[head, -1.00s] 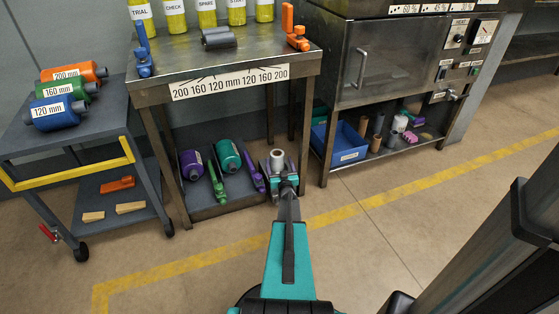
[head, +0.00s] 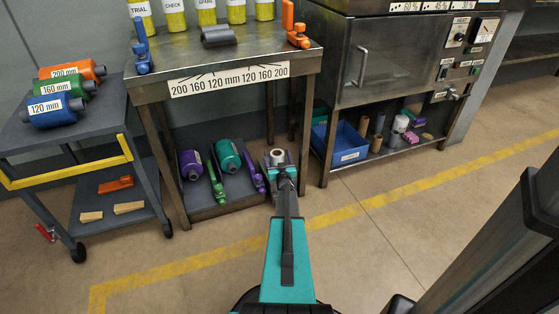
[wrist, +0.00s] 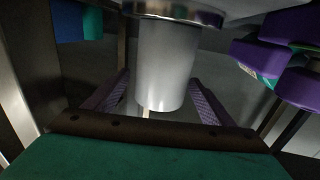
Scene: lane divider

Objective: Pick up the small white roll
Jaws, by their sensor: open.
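The small white roll (head: 277,155) is at the right end of the lower shelf under the steel bench, with a dark hole in its end. In the wrist view, the white roll (wrist: 165,65) is a plain pale cylinder between two textured finger pads. My gripper (head: 282,174) is at the roll, at the bench's right front. In the wrist view, my gripper (wrist: 160,88) is open, with a finger on each side of the roll and gaps showing.
Purple (head: 190,164) and teal (head: 228,155) rollers lie left of the white roll, with green (head: 216,182) and purple (head: 254,173) tools beside them. The bench's right legs stand close to my gripper. A blue bin (head: 343,143) sits under the oven. The floor in front is clear.

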